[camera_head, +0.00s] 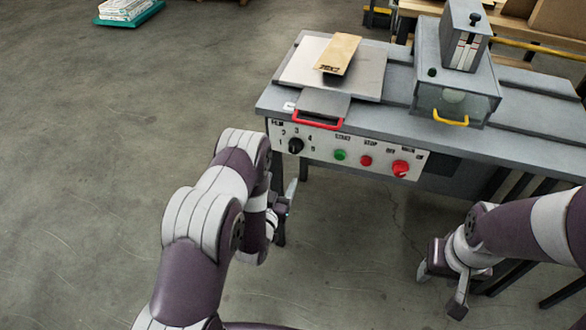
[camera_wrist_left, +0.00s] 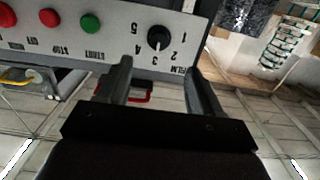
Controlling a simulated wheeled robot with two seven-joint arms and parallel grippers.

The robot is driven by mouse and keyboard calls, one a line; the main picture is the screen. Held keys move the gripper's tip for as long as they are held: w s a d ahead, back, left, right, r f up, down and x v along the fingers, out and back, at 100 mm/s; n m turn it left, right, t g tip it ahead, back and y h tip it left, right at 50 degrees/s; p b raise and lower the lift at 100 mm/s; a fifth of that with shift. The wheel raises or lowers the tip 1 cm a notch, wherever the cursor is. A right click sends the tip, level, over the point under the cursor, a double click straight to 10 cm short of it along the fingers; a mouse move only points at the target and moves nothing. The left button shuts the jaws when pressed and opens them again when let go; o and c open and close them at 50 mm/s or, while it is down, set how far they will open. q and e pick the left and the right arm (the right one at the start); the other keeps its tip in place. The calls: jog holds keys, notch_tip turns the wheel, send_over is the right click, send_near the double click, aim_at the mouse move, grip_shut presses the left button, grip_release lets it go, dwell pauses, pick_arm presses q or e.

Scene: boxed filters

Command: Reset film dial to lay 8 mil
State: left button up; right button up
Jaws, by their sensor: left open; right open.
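The film dial is a black round knob (camera_head: 296,145) at the left end of the machine's white front panel, ringed by the numbers 1 to 5. In the left wrist view the dial (camera_wrist_left: 158,38) shows upside down, with a small pale pointer mark toward the numbers; which number it marks is unclear. My left gripper (camera_head: 283,205) is open and empty, below and in front of the panel. In its wrist view the two fingers (camera_wrist_left: 158,75) stand apart, with the dial beyond their gap and not touched. My right gripper (camera_head: 440,288) is open and empty at the lower right.
A green START button (camera_head: 340,155), a red STOP button (camera_head: 366,161) and a red rotary switch (camera_head: 401,168) sit right of the dial. A red handle (camera_head: 318,122) juts out above it. A marked tan board (camera_head: 338,54) lies on top.

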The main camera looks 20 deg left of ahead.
aim_at(293, 151)
pick_arm(q)
jog(key=w, duration=1.2)
jog(key=shift+w+d+f, duration=0.15)
jog(key=shift+w+d, duration=0.05)
jog(key=shift+d, duration=0.05)
jog(key=shift+s+r, duration=0.1)
jog(key=shift+r, duration=0.1)
jog(key=c, duration=1.1)
